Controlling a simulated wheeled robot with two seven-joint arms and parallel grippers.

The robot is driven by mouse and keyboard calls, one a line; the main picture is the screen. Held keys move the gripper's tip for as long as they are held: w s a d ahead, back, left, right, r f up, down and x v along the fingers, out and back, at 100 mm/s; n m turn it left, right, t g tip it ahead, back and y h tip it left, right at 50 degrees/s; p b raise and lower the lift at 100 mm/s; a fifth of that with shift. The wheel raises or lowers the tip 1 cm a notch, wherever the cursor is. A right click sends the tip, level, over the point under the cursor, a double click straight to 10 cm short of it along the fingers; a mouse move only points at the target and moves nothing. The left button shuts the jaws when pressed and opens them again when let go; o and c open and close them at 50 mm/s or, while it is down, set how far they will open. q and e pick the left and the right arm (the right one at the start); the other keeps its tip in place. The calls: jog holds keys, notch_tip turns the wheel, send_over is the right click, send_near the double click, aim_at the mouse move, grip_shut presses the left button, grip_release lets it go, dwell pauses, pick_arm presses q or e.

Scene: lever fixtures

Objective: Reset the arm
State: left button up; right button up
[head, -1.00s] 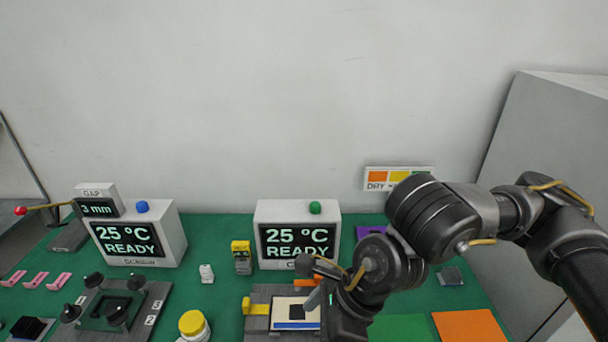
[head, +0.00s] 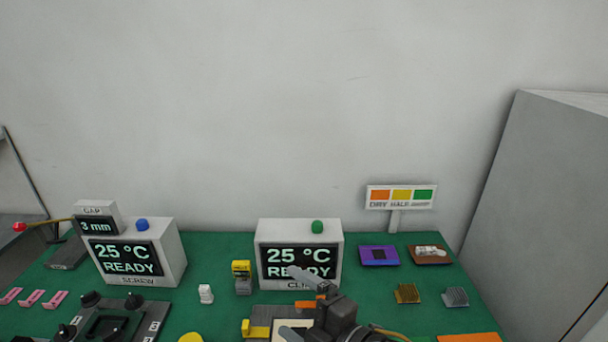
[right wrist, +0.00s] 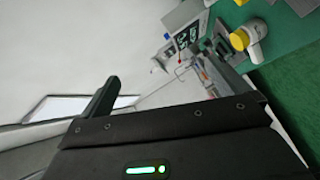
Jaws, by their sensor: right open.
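My right gripper (head: 299,306) is at the bottom centre of the head view, in front of the CLIP display box (head: 300,237). Its fingers are apart and nothing shows between them. In the right wrist view the fingers of the gripper (right wrist: 168,92) stand wide apart, and the wall and a tilted bench show beyond. My left gripper is out of view.
The SCREW display box (head: 170,253) and a fixture with black knobs (head: 105,325) stand at left. A colour sign (head: 400,197) stands behind. A grey cabinet (head: 550,200) bounds the right side.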

jog(key=d+f+m+h, duration=0.6)
jog(key=d+f+m, duration=0.3)
jog(key=d+f, duration=0.1)
jog(key=s+d+f+m+g+h, duration=0.7)
jog(key=s+d+f+m, duration=0.5)
jog(key=s+d+f, duration=0.6)
notch_tip(320, 180, down, 30)
jog(key=s+a+g+y+b, duration=0.1)
jog(key=s+a+g+b, duration=0.1)
jog(key=b, duration=0.3)
jog(key=s+d+f+b, duration=0.2)
jog(key=s+f, duration=0.5)
jog(key=f, duration=0.2)
jog(key=s+d+f+b, duration=0.1)
jog(key=s+d+f, duration=0.1)
jog(key=s+f, duration=0.6)
notch_tip(320, 180, down, 2)
jog(key=shift+s+f+g+b, duration=0.1)
jog(key=shift+s+g+b, duration=0.2)
jog(key=shift+g+b, duration=0.1)
